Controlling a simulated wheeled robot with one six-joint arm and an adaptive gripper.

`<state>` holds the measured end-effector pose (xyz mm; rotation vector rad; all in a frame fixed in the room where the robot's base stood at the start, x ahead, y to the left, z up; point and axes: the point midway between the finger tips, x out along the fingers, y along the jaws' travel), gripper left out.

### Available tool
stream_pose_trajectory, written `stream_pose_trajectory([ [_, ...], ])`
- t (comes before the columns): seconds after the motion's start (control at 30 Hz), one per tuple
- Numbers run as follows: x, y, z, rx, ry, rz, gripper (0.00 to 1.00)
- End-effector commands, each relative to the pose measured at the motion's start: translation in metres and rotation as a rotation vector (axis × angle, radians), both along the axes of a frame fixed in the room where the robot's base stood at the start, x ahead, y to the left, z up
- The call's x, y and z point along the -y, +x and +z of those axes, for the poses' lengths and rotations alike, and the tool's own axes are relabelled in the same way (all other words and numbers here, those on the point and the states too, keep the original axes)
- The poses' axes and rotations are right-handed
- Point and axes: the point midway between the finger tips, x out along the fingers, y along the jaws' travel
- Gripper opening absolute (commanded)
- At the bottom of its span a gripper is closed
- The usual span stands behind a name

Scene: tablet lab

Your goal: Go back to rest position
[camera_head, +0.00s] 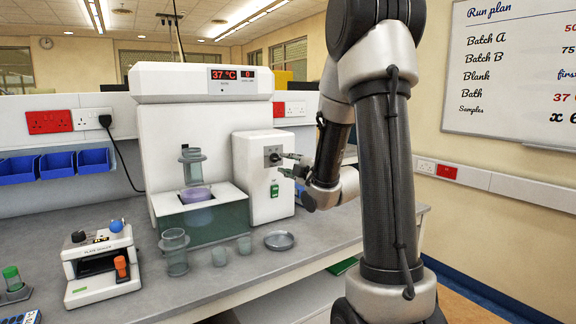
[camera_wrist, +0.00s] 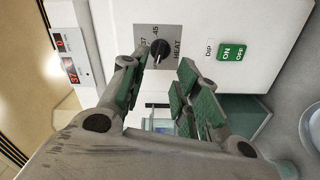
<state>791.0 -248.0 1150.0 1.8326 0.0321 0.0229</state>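My gripper (camera_head: 287,164) is held up in front of the white control box (camera_head: 252,163) of the bath unit, at the height of its black heat knob (camera_head: 274,157). In the wrist view my gripper (camera_wrist: 160,88) has its green-padded fingers spread apart, with nothing held between them. The heat knob (camera_wrist: 160,50) shows just beyond the fingertips, between them, on a grey dial plate marked 37 and 45. I cannot tell if a fingertip touches the knob. The display (camera_head: 233,74) reads 37 °C.
A green ON/OFF switch (camera_wrist: 231,52) sits beside the knob. The floor right of the bench looks clear.

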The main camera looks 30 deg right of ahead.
Motion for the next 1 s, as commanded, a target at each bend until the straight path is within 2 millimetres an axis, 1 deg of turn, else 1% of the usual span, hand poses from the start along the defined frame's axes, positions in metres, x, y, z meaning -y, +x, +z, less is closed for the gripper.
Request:
stream_pose_trajectory([
  [0.27, 0.000, 0.000, 0.000, 0.000, 0.001, 0.000, 0.31],
  [0.37, 0.000, 0.000, -0.003, -0.015, 0.040, -0.003, 0.31],
  [0.47, 0.008, -0.003, -0.035, -0.149, 0.150, -0.047, 0.31],
  [0.57, 0.024, -0.021, -0.091, -0.379, 0.318, -0.169, 0.31],
  [0.6, 0.031, -0.036, -0.112, -0.475, 0.395, -0.238, 0.31],
  [0.63, 0.036, -0.048, -0.125, -0.543, 0.450, -0.295, 0.31],
  [0.67, 0.038, -0.062, -0.134, -0.604, 0.506, -0.354, 0.31],
  [0.7, 0.039, -0.081, -0.142, -0.679, 0.577, -0.431, 0.31],
  [0.77, 0.036, -0.112, -0.148, -0.778, 0.678, -0.547, 0.31],
  [0.8, 0.032, -0.134, -0.149, -0.836, 0.743, -0.625, 0.31],
  [0.87, 0.021, -0.167, -0.145, -0.914, 0.835, -0.739, 0.31],
  [0.9, 0.012, -0.191, -0.139, -0.960, 0.894, -0.812, 0.31],
  [0.97, -0.006, -0.227, -0.126, -1.023, 0.976, -0.913, 0.31],
  [1.0, -0.020, -0.251, -0.116, -1.061, 1.023, -0.971, 0.31],
])
